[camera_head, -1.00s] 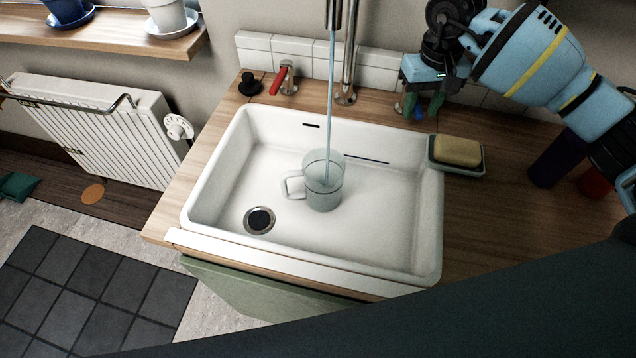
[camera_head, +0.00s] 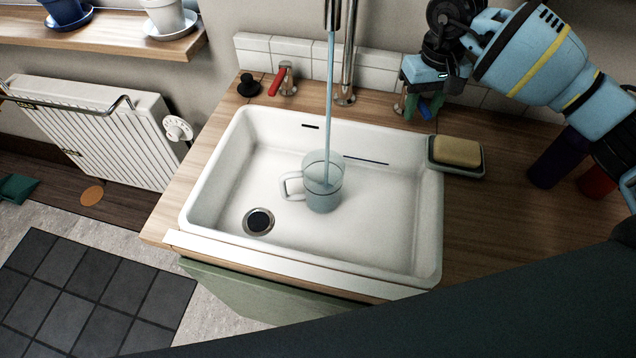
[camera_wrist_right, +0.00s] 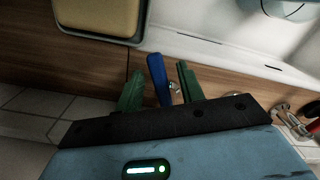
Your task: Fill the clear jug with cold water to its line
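The clear jug (camera_head: 322,194) stands upright in the white sink (camera_head: 390,225), its handle to the left. A stream of water (camera_head: 329,100) falls from the spout (camera_head: 333,14) into it. Water shows in its lower part; I cannot make out the fill line clearly. The blue tap lever (camera_wrist_right: 158,78) stands between the green fingers of my right gripper (camera_wrist_right: 160,88), with gaps on both sides. In the head view this gripper (camera_head: 430,106) is at the tap right of the spout. The red tap lever (camera_head: 278,80) is at the left. My left gripper is not in view.
A sponge (camera_head: 455,151) lies in a soap dish (camera_head: 468,170) at the sink's right rim. Purple (camera_head: 557,160) and red (camera_head: 597,181) objects stand further right. A black plug (camera_head: 249,86) sits at the back left. The drain (camera_head: 258,221) is uncovered.

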